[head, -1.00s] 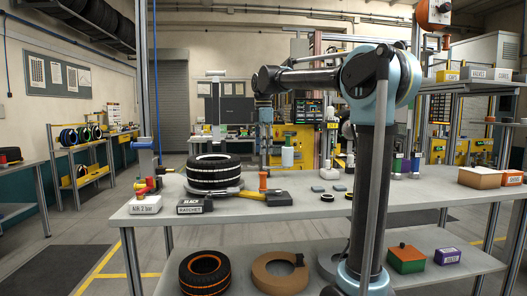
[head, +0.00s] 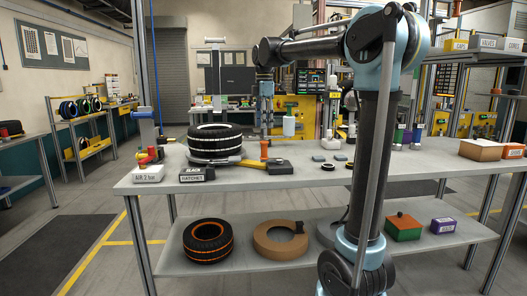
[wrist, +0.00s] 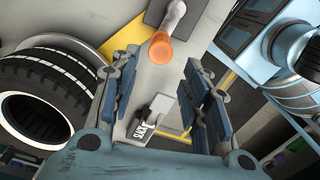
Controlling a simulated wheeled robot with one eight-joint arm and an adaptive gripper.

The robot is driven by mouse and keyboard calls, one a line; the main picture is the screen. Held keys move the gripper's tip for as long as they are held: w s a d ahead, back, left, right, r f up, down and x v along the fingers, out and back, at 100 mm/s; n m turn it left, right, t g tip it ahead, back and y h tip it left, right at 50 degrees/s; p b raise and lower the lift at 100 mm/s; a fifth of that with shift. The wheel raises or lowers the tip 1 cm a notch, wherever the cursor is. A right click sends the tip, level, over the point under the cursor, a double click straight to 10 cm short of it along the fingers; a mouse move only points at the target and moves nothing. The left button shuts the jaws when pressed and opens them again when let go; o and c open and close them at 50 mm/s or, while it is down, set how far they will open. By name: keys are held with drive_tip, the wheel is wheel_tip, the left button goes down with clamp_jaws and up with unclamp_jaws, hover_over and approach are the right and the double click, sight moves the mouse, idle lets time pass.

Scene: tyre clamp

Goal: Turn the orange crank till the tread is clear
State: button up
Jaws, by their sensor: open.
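The orange crank handle (head: 264,150) stands upright on the table beside the black tyre with white bands (head: 215,141). In the wrist view the handle (wrist: 160,50) sits at the end of a grey arm, and the tyre (wrist: 45,85) is at the left. The black ratchet box (head: 197,174) has a sign reading SLACK, which also shows in the wrist view (wrist: 141,131). My gripper (wrist: 160,75) is open and empty. The handle appears beyond the gap between its fingers, apart from them. In the head view my gripper hangs above the handle and its fingers are too small to tell.
The table (head: 320,178) carries an air block (head: 149,174) at the left and a brown box (head: 480,150) at the right. On the lower shelf are an orange-striped tyre (head: 208,241), a brown ring (head: 280,241) and a green box (head: 403,228). Bare tabletop lies at the front.

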sight(264, 142)
wheel_tip(264, 142, down, 12)
drive_tip(key=shift+r, duration=0.15)
idle(0.3)
clamp_jaws()
